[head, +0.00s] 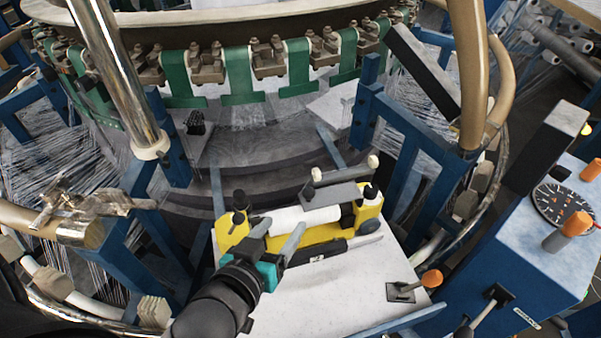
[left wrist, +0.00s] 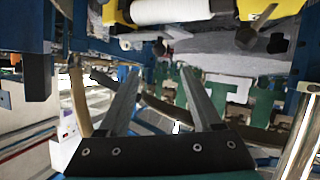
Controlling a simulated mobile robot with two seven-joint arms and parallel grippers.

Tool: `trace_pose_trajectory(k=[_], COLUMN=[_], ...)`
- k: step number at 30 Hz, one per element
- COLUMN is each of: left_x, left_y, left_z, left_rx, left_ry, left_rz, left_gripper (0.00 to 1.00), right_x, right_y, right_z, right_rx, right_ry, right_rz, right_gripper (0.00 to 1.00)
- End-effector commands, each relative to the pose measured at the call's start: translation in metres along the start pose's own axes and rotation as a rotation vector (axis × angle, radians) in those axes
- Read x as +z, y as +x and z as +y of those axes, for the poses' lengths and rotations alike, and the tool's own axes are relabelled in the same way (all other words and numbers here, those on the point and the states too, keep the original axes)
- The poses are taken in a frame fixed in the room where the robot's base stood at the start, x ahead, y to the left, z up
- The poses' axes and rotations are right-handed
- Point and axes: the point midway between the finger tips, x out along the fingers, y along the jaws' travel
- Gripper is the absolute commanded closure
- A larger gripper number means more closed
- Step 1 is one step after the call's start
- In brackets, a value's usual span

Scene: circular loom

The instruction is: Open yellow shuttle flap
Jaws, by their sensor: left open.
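The yellow shuttle (head: 322,232) lies on a pale plate in front of the loom ring, with a white spool (head: 300,218) along its middle. A grey plate (head: 336,195) sits at its far right side; I cannot tell for sure that this is the flap. My left gripper (head: 281,234) is open and empty at the shuttle's near left part, overlapping it in the head view; contact cannot be told. In the left wrist view my open fingers (left wrist: 160,78) stand apart, with the yellow body (left wrist: 118,13) and spool (left wrist: 172,10) at the top edge. My right gripper is not in view.
The pale plate (head: 320,285) has bare room in front of the shuttle. A lever with an orange knob (head: 432,278) stands at its right. A blue control box (head: 530,250) with a dial is further right. Blue frame posts (head: 400,195) and a metal column (head: 120,80) flank the area.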

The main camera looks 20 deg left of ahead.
Motion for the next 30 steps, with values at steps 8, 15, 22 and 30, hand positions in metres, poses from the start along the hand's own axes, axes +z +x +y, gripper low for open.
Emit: trace_pose_trajectory(k=[8, 15, 22, 30], left_x=[0.000, 0.000, 0.001, 0.001], left_y=[0.018, 0.050, 0.084, 0.123], left_z=[0.000, 0.000, 0.000, 0.000], left_rx=[0.001, 0.001, 0.000, 0.000], left_ry=[0.001, 0.001, 0.002, 0.002], left_rz=[0.002, 0.003, 0.002, 0.000], left_gripper=[0.34, 0.34, 0.34, 0.34], right_x=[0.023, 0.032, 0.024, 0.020], right_y=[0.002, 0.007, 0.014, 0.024], right_z=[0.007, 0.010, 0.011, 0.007], right_rx=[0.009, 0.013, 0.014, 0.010], right_ry=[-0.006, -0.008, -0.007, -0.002], right_rz=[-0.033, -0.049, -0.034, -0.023], right_gripper=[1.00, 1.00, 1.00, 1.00])
